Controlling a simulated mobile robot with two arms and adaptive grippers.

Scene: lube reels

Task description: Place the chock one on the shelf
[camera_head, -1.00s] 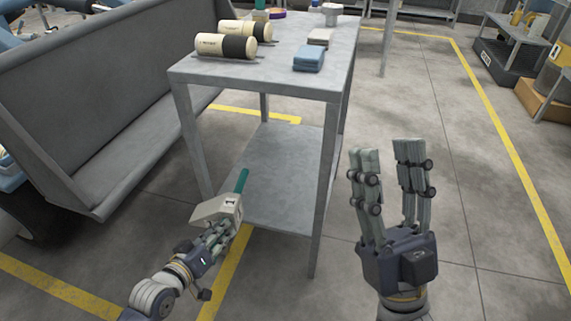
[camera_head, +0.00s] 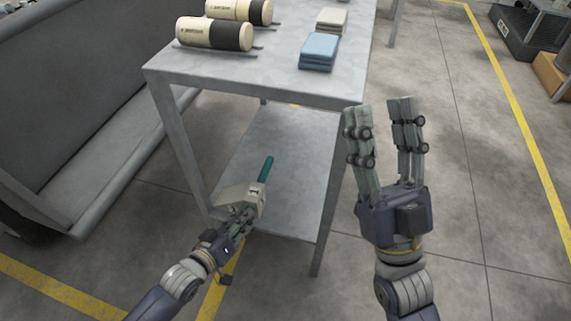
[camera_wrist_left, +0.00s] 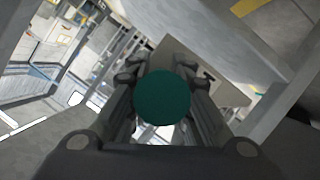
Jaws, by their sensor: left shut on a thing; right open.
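The chock one is a pale grey block (camera_head: 236,195) with a dark mark on its face and a green handle (camera_head: 265,170). My left gripper (camera_head: 243,215) is shut on it and holds it at the near left edge of the table's lower shelf (camera_head: 290,165). I cannot tell if the chock touches the shelf. In the left wrist view the round green handle end (camera_wrist_left: 162,97) covers the middle, with the grey block (camera_wrist_left: 200,75) behind it. My right gripper (camera_head: 381,110) is open and empty, upright to the right of the table.
The metal table's top (camera_head: 270,75) holds two cream and black cylinders (camera_head: 215,33), blue folded cloths (camera_head: 319,51) and pale folded cloths (camera_head: 331,20). Table legs flank the lower shelf. A grey bench (camera_head: 70,130) stands at left. The lower shelf's visible surface is bare.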

